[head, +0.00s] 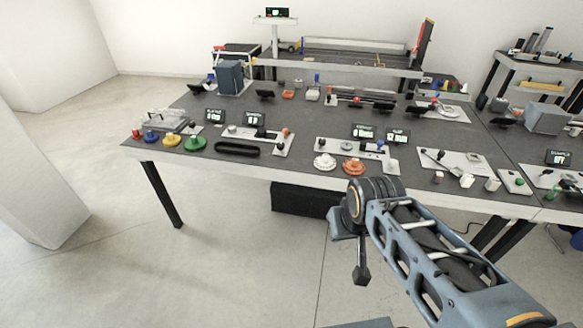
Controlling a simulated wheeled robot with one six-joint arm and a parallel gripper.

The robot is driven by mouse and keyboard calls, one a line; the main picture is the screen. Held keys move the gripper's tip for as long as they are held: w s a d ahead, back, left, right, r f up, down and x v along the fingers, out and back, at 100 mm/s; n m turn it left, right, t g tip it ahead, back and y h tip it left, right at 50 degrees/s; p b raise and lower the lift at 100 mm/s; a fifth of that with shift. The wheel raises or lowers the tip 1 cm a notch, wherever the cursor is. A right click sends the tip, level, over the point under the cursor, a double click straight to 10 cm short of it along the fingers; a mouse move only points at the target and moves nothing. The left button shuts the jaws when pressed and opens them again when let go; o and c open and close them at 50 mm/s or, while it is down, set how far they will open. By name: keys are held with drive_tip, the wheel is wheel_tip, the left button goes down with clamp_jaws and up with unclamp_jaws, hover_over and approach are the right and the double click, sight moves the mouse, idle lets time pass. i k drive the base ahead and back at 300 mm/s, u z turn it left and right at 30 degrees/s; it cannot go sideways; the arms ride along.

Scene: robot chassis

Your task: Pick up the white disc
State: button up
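A white disc (324,162) with a raised, lobed shape lies near the front edge of the dark-topped table (290,177). An orange disc (354,167) lies just to its right. My arm reaches in from the lower right, in front of the table. My gripper (360,274) hangs at the arm's end, below and to the right of the white disc and well apart from it. Its fingers are small and partly hidden by the wrist, so I cannot tell whether they are open or shut.
Green (195,143), yellow (171,140), blue and red pieces line the table's front left. A black oval belt (237,149) lies left of the white disc. Panels, small displays and several knobs crowd the rest of the table. The floor (240,250) in front is clear.

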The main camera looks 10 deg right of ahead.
sight(326, 162)
drive_tip(key=u, duration=0.65)
drive_tip(key=i, duration=1.2)
drive_tip(key=z, duration=1.3)
drive_tip(key=i, duration=0.55)
drive_tip(key=z, duration=0.5)
